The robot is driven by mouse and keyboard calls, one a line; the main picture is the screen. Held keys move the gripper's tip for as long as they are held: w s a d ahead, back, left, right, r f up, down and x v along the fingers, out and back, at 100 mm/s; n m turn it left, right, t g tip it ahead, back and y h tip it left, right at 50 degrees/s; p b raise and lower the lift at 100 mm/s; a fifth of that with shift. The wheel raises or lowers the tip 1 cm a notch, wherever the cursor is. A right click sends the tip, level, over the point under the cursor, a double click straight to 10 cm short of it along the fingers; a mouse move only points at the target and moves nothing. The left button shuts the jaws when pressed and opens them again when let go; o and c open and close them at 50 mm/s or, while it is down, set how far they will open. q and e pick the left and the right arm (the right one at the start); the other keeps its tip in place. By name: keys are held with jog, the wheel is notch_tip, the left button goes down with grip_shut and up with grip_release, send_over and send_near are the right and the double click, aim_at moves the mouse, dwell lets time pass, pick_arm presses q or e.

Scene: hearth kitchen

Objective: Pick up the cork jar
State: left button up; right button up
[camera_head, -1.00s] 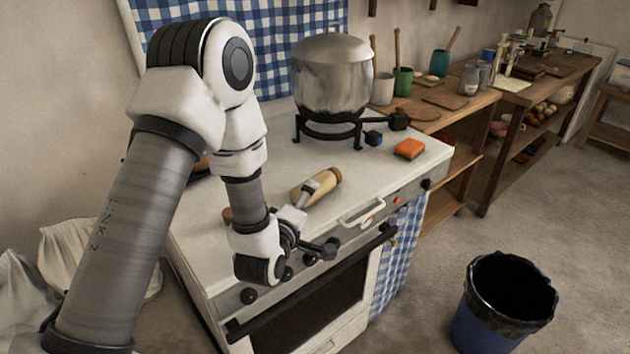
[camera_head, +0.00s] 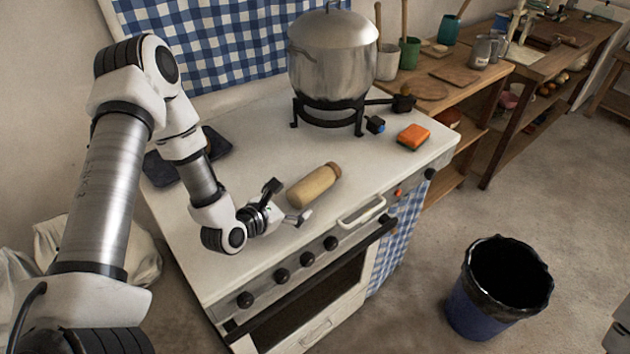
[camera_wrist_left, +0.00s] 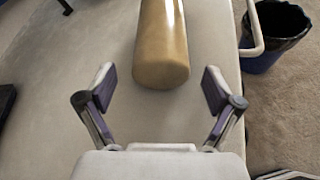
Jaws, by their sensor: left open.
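The cork jar (camera_head: 313,187) is a tan cylinder with a brown cork end, lying on its side on the white stove top (camera_head: 255,150). Its cork end points to the back right in the head view. My left gripper (camera_head: 287,202) is open, just left of the jar's near end. In the left wrist view the jar (camera_wrist_left: 161,45) lies ahead, centred between the spread fingers of the gripper (camera_wrist_left: 160,88). Its rounded end is close to the fingertips and nothing is held. My right gripper is not in view.
A large metal pot (camera_head: 333,60) stands on a black burner behind the jar. A handle (camera_head: 362,211) is at the front edge. A dark pad (camera_head: 188,155) lies at the left.

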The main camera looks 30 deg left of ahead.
pick_arm(q)
jog(key=shift+x, duration=1)
jog(key=shift+d+r, duration=0.15)
jog(key=shift+r, duration=0.05)
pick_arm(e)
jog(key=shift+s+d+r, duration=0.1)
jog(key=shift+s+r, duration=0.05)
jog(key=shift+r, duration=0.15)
pick_arm(q)
jog(key=shift+f, duration=0.1)
jog(key=c, duration=1.6)
jog(key=shift+w, duration=0.1)
